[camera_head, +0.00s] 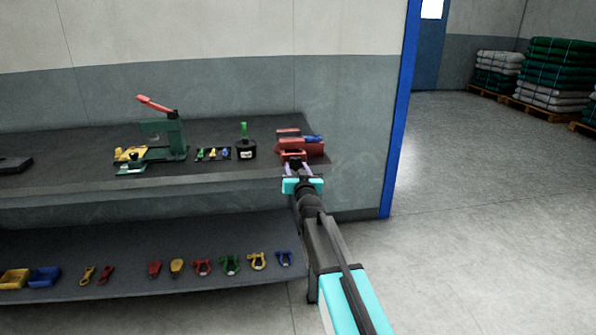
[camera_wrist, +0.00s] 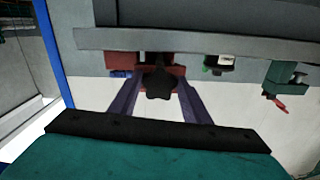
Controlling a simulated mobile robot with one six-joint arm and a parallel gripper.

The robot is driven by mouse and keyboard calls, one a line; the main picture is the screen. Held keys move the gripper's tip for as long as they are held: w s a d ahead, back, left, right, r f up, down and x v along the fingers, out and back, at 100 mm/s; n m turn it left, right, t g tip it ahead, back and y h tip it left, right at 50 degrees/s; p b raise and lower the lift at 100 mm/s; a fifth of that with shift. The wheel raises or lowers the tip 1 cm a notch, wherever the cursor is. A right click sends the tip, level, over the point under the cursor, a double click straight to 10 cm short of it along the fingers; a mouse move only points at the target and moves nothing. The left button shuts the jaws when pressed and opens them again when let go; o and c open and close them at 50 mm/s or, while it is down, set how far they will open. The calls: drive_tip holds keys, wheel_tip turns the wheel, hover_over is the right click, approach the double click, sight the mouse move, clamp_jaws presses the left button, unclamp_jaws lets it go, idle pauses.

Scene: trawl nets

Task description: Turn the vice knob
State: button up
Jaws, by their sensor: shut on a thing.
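The red vice (camera_head: 312,147) stands at the right end of the bench top in the head view. In the wrist view, which shows the scene upside down, the vice (camera_wrist: 174,69) lies behind its dark lobed knob (camera_wrist: 158,85). My gripper (camera_head: 297,168) reaches the front of the vice. Its two purple fingers stand on either side of the knob and are shut on it. In the head view the knob is mostly hidden by my gripper.
The bench top (camera_head: 75,161) also holds a green press with a red lever (camera_head: 163,135), small coloured parts (camera_head: 212,153) and a black round pot (camera_head: 246,149). A lower shelf (camera_head: 130,286) carries shackles and bins. A blue post (camera_head: 398,120) rises at right; the floor there is clear.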

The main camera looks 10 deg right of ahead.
drive_tip(key=m, duration=0.3)
drive_tip(key=shift+a+f, duration=0.1)
drive_tip(key=shift+f, duration=0.05)
drive_tip(key=m, duration=0.4)
drive_tip(key=shift+m, duration=1.6)
drive_tip(key=shift+r+m, duration=0.2)
drive_tip(key=shift+m, duration=1.5)
drive_tip(key=o, duration=1)
drive_tip(key=shift+s, duration=0.1)
drive_tip(key=shift+r, duration=0.1)
drive_tip(key=shift+s, duration=6.85)
